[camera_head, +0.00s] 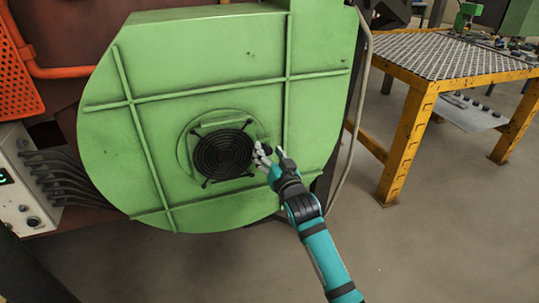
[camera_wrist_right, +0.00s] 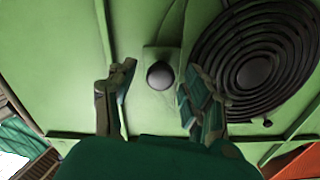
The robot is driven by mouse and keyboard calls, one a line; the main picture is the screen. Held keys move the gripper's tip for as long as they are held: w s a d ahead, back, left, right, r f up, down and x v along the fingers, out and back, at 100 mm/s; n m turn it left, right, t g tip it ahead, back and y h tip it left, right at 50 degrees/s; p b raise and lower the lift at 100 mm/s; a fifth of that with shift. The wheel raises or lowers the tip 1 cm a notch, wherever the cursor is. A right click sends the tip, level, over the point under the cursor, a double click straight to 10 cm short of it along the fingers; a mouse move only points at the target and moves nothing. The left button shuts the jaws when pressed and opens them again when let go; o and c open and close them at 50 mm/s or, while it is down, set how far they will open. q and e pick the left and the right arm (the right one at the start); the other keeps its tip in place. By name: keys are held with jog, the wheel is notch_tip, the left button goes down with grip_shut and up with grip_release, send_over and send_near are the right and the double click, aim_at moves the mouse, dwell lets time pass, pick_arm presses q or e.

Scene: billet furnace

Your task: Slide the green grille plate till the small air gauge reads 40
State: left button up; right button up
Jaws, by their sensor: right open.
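A round black grille (camera_head: 223,153) sits on the face of a large green housing (camera_head: 200,60). A small green plate (camera_wrist_right: 151,54) with a dark round knob (camera_wrist_right: 160,75) lies beside the grille in the right wrist view, where the grille (camera_wrist_right: 257,72) shows at the right. My right gripper (camera_head: 268,153) is at the grille's right edge in the head view. In the right wrist view its open fingers (camera_wrist_right: 158,84) stand on either side of the knob, with visible gaps. My left gripper is not in view. I cannot make out a small air gauge.
A control box (camera_head: 22,185) with a green display and several cables stands at the left. An orange perforated guard (camera_head: 15,85) and pipe are above it. A yellow-framed table (camera_head: 415,110) stands at the right. The floor (camera_head: 430,240) in front of it is clear.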

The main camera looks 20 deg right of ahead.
jog(key=shift+c, duration=0.3)
grip_shut()
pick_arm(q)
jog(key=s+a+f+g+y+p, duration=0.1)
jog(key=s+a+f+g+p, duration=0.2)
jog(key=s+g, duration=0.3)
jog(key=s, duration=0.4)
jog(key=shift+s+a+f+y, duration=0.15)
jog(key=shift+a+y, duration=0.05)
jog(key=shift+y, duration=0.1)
pick_arm(e)
jog(key=d, duration=0.9)
jog(key=shift+w, duration=0.15)
jog(key=shift+o, duration=0.3)
grip_release()
